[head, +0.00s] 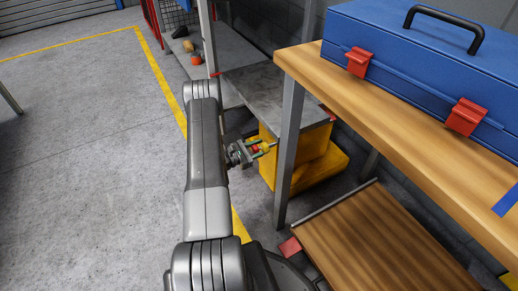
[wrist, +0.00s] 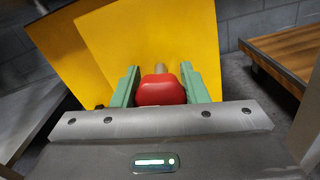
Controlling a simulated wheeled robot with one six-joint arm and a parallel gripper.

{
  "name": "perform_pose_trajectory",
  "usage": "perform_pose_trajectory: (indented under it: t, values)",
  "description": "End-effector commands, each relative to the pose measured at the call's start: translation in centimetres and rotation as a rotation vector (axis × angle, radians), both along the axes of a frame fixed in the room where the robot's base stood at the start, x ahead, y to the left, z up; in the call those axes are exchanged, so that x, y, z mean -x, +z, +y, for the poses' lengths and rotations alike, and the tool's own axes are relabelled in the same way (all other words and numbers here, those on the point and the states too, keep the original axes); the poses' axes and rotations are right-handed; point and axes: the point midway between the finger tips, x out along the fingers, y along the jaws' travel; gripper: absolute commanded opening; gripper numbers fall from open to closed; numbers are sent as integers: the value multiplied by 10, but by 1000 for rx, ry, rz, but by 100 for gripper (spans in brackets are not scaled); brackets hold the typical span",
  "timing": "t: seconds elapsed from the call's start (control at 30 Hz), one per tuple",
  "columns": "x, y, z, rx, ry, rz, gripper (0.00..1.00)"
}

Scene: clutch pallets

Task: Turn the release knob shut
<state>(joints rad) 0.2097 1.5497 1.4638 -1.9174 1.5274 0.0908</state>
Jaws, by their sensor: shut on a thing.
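The release knob (wrist: 160,90) is red and rounded and sits on a short stem in front of a yellow housing (wrist: 105,45). In the wrist view my gripper (wrist: 158,88) has its two green fingers on either side of the knob, shut on it. In the head view my gripper (head: 262,151) reaches the yellow unit (head: 308,162) beneath the grey shelf. The knob (head: 255,149) shows there only as a small red patch, partly hidden by the gripper. I cannot tell how far the knob is turned.
A steel post (head: 288,140) stands just right of my gripper. A wooden bench (head: 400,110) holds a blue toolbox (head: 425,65). A lower wooden shelf (head: 370,240) lies below. Open concrete floor (head: 90,160) spreads to the left, past a yellow line.

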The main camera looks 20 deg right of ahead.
Motion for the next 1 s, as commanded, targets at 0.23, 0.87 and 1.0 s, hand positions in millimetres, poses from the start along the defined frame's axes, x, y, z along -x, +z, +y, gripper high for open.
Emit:
perform_pose_trajectory:
  t: [0.23,0.87,1.0]
  values:
    - [0,-4,0,-20,-1,-138,17]
    - [2,-5,0,-101,-1,-720,17]
    - [2,-4,0,-121,-1,-850,17]
